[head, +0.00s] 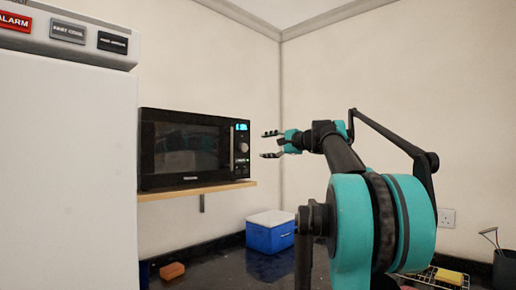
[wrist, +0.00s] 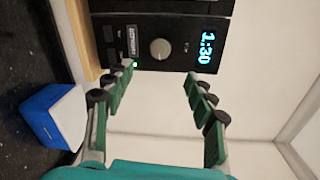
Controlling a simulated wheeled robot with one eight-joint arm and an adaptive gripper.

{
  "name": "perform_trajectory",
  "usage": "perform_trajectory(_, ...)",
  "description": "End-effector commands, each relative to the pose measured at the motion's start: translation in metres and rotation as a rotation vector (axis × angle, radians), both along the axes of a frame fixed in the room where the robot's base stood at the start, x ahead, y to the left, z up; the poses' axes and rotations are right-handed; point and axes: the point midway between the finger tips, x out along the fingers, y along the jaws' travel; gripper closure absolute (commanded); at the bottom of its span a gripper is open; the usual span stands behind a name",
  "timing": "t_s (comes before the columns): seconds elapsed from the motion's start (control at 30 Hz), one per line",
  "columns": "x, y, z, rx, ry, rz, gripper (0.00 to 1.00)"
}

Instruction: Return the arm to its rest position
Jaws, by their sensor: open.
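My gripper (head: 268,144) is open and empty, to the right of the microwave's control side in the head view. In the wrist view my gripper's two fingers (wrist: 160,88) are spread apart with nothing between them. The black microwave (head: 190,150) sits on a wooden shelf (head: 200,190) with its door shut. The wrist view shows the microwave's control panel (wrist: 175,45) turned sideways, with a round knob, a green light and a lit display reading 1:30. I cannot tell the exact gap between the fingertips and the panel.
A blue box with a white lid (head: 270,236) stands on the dark counter below the shelf. A brown block (head: 172,271) lies left of it. A tall white appliance (head: 65,180) fills the left. A wire rack with a yellow sponge (head: 449,277) and a dark container (head: 504,268) are at right.

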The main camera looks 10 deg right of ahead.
Motion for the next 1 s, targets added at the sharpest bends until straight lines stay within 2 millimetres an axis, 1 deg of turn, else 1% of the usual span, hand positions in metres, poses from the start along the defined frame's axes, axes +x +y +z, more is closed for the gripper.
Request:
perform_trajectory(0.1,-0.009,-0.007,0.001,0.0,0.0,-0.001,0.45)
perform_trajectory(0.2,-0.011,-0.008,0.001,0.0,0.0,0.0,0.45)
perform_trajectory(0.63,-0.012,-0.008,0.001,-0.001,0.001,0.0,0.45)
perform_trajectory(0.7,-0.012,-0.006,-0.004,-0.01,0.003,0.004,0.45)
perform_trajectory(0.77,-0.013,-0.002,-0.017,-0.035,0.008,0.014,0.45)
perform_trajectory(0.87,-0.019,0.012,-0.056,-0.116,0.029,0.046,0.45)
perform_trajectory(0.9,-0.023,0.018,-0.079,-0.163,0.04,0.065,0.45)
perform_trajectory(0.97,-0.031,0.029,-0.117,-0.241,0.057,0.096,0.45)
perform_trajectory(1.0,-0.037,0.036,-0.144,-0.297,0.069,0.117,0.45)
